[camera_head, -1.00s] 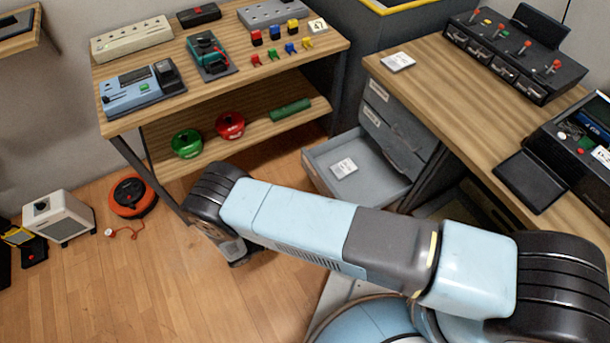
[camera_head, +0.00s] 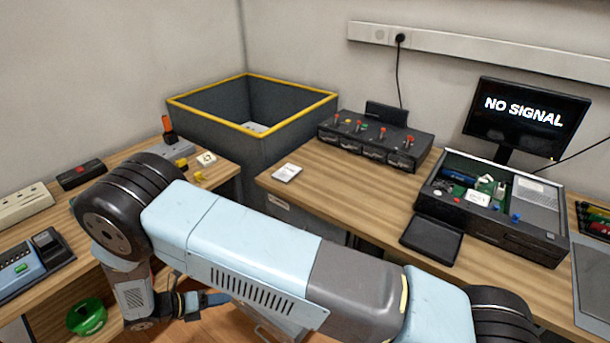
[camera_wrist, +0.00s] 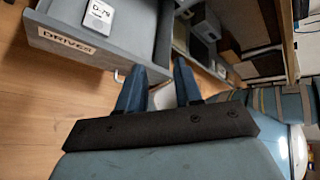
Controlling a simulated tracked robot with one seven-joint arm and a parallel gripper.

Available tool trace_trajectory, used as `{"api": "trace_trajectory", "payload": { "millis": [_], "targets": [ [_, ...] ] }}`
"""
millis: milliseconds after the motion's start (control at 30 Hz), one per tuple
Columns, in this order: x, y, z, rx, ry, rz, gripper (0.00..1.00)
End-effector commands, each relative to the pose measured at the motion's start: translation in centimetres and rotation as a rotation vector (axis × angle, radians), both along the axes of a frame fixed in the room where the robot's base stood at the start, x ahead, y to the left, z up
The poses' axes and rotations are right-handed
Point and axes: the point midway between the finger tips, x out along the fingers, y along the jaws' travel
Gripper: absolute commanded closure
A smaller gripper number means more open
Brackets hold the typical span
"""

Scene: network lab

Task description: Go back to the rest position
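My gripper (camera_wrist: 160,72) points at an open grey drawer (camera_wrist: 75,40) in the wrist view. Its two blue fingers are apart, with nothing held between them. In the head view my arm stretches across the lower part of the picture. My gripper (camera_head: 205,298) shows there low down, between the two benches and partly hidden by my arm.
The left bench (camera_head: 125,158) holds devices and small parts, with a green spool (camera_head: 86,316) on its lower shelf. The right bench (camera_head: 335,185) bears a switch panel (camera_head: 375,140), an opened case (camera_head: 490,205) and a monitor (camera_head: 527,115). A yellow-rimmed grey bin (camera_head: 215,125) stands behind.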

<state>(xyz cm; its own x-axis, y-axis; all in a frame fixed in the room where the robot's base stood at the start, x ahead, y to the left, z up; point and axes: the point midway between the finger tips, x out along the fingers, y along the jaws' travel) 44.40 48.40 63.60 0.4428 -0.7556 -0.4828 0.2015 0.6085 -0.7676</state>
Motion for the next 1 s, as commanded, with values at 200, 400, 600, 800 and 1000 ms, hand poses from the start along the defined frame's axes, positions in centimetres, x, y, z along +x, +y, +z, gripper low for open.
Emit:
{"api": "trace_trajectory", "payload": {
  "millis": [200, 400, 600, 800, 1000],
  "targets": [
    [4.7, -1.8, 7.7, 0.166, -0.080, -0.214, 0.65],
    [8.2, -4.5, 14.3, 0.306, -0.162, -0.410, 0.65],
    [11.0, -8.2, 20.6, 0.437, -0.252, -0.609, 0.65],
    [13.0, -12.5, 26.5, 0.561, -0.349, -0.810, 0.65],
    [14.1, -17.3, 32.0, 0.678, -0.451, -1.012, 0.65]
  ]
}}
